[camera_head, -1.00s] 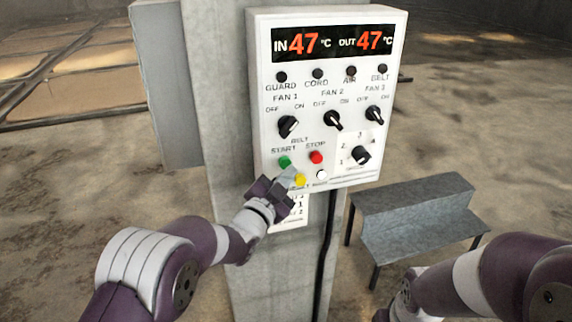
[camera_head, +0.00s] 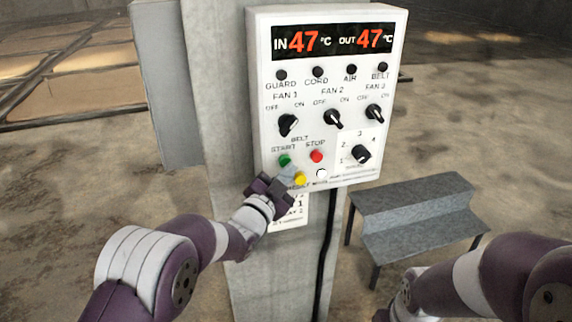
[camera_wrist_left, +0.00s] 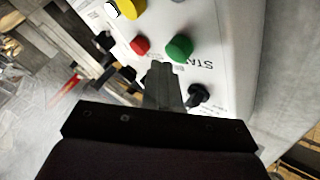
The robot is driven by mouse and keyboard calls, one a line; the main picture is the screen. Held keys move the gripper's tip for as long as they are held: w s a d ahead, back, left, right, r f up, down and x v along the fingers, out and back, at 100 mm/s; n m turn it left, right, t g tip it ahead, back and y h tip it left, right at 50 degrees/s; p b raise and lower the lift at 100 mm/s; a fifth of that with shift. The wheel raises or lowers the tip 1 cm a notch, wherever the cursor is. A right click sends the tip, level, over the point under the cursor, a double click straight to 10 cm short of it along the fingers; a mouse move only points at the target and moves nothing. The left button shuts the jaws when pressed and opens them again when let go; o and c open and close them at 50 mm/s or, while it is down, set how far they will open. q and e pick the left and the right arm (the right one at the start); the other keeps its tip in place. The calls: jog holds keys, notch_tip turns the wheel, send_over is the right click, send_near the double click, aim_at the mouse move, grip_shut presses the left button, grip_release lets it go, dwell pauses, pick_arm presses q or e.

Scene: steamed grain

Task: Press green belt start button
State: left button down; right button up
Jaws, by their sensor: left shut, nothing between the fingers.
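The green belt start button (camera_head: 285,161) is at the lower left of the white control panel (camera_head: 262,120), under the word START. The red stop button (camera_head: 317,156) is to its right. My left gripper (camera_head: 286,177) is shut and empty, its tips just below the green button in the head view. In the left wrist view the green button (camera_wrist_left: 179,48) stands just past the shut fingertips (camera_wrist_left: 165,70). I cannot tell whether they touch. My right arm (camera_head: 470,275) shows at the lower right; its gripper is out of the picture.
A yellow button (camera_head: 300,179) and a white button (camera_head: 321,173) sit close to the gripper. Three fan knobs are above and a numbered dial (camera_head: 361,154) is to the right. The panel is on a concrete pillar (camera_head: 222,110). A grey step (camera_head: 415,215) stands at right.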

pick_arm(q)
jog(key=shift+w, duration=0.25)
jog(key=shift+w+a+b, duration=0.2)
jog(key=shift+w+b, duration=0.25)
dwell(0.6)
jog(key=shift+s, duration=0.15)
dwell(0.3)
jog(key=shift+s+d+b, duration=0.25)
jog(key=shift+s+b, duration=0.15)
jog(key=shift+s, duration=0.3)
jog(key=s, duration=0.1)
jog(key=s+d+b, duration=0.1)
jog(key=s, duration=0.2)
jog(key=shift+s+d, duration=0.3)
jog(key=shift+s, duration=0.05)
